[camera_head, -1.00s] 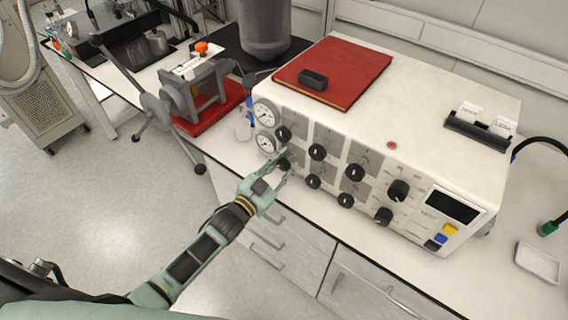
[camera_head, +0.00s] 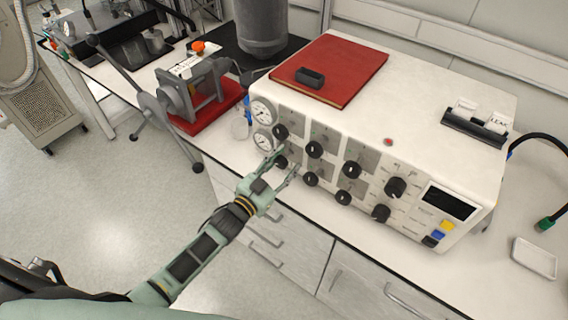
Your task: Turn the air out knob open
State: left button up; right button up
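A white control box (camera_head: 440,100) stands on the bench, with two rows of black knobs on its sloped front. The knob labels are too small to read, so I cannot tell which is marked air out. My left gripper (camera_head: 287,160) is in front of the leftmost lower knob (camera_head: 281,162). Its two fingers are spread, with that knob showing between their tips; I cannot tell whether they touch it. The leftmost upper knob (camera_head: 280,131) is just above the fingers. My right gripper is out of view.
Two round gauges, an upper one (camera_head: 262,111) and a lower one (camera_head: 263,139), sit left of the knobs. Other knobs (camera_head: 311,179) are close on the right. A red book (camera_head: 345,62) lies on the box. A grey clamp device (camera_head: 192,95) stands at the left.

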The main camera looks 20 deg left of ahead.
pick_arm(q)
jog(key=shift+a+f, duration=0.2)
jog(key=v, duration=1.2)
jog(key=shift+r, duration=0.15)
